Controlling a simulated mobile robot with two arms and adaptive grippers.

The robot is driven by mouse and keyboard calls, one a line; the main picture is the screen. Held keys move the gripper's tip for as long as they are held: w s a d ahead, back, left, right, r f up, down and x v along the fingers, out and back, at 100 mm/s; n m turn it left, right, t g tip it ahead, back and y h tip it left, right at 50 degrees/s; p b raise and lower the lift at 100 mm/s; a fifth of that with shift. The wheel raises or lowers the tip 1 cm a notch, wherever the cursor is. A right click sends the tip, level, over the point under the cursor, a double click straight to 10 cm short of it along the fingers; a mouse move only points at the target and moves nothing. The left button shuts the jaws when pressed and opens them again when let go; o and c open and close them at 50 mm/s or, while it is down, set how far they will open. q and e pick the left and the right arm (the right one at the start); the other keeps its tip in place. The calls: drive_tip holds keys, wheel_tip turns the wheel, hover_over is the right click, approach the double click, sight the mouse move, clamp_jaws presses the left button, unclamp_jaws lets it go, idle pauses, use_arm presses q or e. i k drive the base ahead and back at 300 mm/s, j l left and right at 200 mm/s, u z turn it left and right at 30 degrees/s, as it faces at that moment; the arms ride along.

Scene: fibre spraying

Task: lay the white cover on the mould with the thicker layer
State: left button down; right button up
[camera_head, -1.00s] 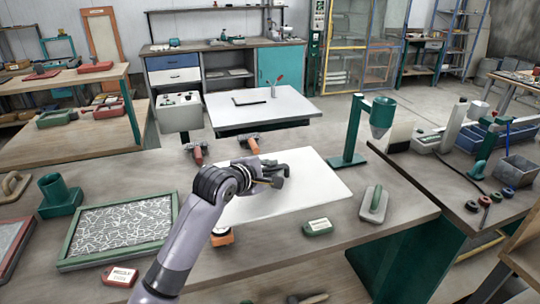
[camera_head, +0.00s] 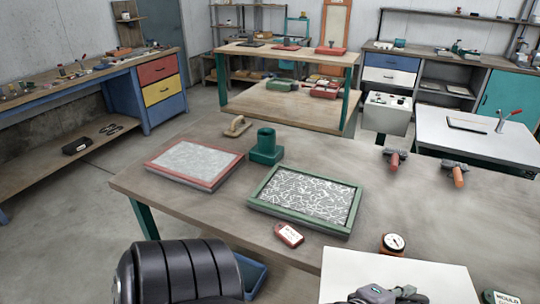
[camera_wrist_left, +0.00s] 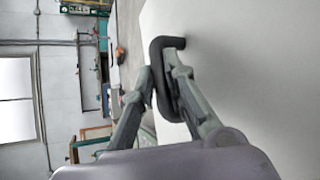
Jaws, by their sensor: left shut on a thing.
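My left gripper (camera_wrist_left: 160,85) is shut on the dark hooked handle (camera_wrist_left: 167,42) of the white cover (camera_wrist_left: 250,50) in the left wrist view. In the head view the cover (camera_head: 345,277) is cut off by the bottom edge, with my gripper (camera_head: 385,296) over it. A mould with a green frame (camera_head: 256,203) lies on the table, its fibres a loose web with dark gaps. A mould with a red frame (camera_head: 155,168) lies left of it, its layer a denser, even pale grey. Neither mould is covered. My right gripper is not in view.
On the table (camera_head: 400,200) stand a green cup-like holder (camera_head: 266,148), a wooden-handled tool (camera_head: 237,126), a red tag (camera_head: 289,235) and a round gauge (camera_head: 393,243). Two clamps (camera_head: 395,160) (camera_head: 456,172) lie at the right. A green label block (camera_head: 500,297) shows at bottom right.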

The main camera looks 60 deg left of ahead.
sight(195, 158)
drive_tip(key=k+j, duration=0.15)
drive_tip(key=j, duration=0.25)
drive_tip(key=k+j, duration=0.2)
drive_tip(key=j, duration=0.2)
drive_tip(key=k+j, duration=0.15)
drive_tip(key=j, duration=0.25)
drive_tip(key=k+j, duration=0.15)
drive_tip(key=j, duration=0.25)
drive_tip(key=u, duration=0.05)
